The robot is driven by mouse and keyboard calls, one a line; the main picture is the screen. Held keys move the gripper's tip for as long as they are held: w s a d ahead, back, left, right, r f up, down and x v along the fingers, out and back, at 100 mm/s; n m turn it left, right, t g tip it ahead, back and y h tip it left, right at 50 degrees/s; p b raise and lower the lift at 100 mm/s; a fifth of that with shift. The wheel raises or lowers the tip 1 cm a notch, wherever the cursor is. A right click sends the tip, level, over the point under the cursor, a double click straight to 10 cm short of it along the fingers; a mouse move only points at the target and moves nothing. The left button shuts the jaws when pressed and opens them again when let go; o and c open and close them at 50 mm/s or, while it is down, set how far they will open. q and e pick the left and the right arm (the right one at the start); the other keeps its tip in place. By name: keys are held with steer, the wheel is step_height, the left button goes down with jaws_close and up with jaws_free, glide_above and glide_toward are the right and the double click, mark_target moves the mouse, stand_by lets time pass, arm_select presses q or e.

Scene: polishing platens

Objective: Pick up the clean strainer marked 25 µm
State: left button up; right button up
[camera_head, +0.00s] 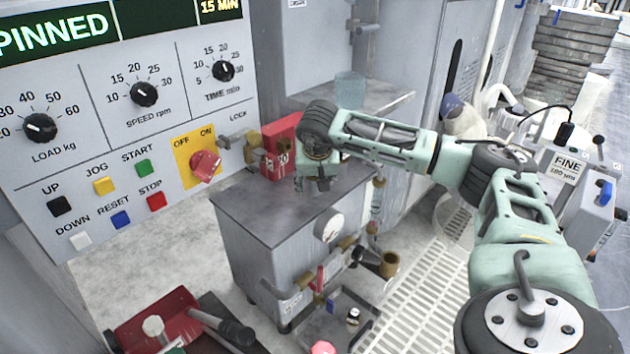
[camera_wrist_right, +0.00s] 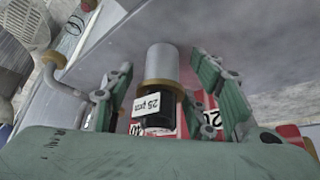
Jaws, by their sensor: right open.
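The strainer marked 25 µm (camera_wrist_right: 161,72) shows in the right wrist view as a silver cylinder with a brass collar and a black end bearing a white label. It lies between the two spread fingers of my right gripper (camera_wrist_right: 164,66), with gaps visible on both sides. In the head view my right gripper (camera_head: 318,184) is over the grey cabinet top (camera_head: 262,208), just right of a red holder (camera_head: 283,135). The strainer cannot be made out there behind the gripper. Whether it is clean cannot be told. My left gripper is not in view.
Brass fittings (camera_head: 252,160) stand left of the red holder, close to the control panel (camera_head: 110,130). A gauge (camera_head: 329,227) and pipework are on the cabinet's front. A clear beaker (camera_head: 350,90) stands on a shelf behind. The cabinet top's front left is clear.

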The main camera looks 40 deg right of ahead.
steer(key=shift+c, duration=0.3)
jaws_close()
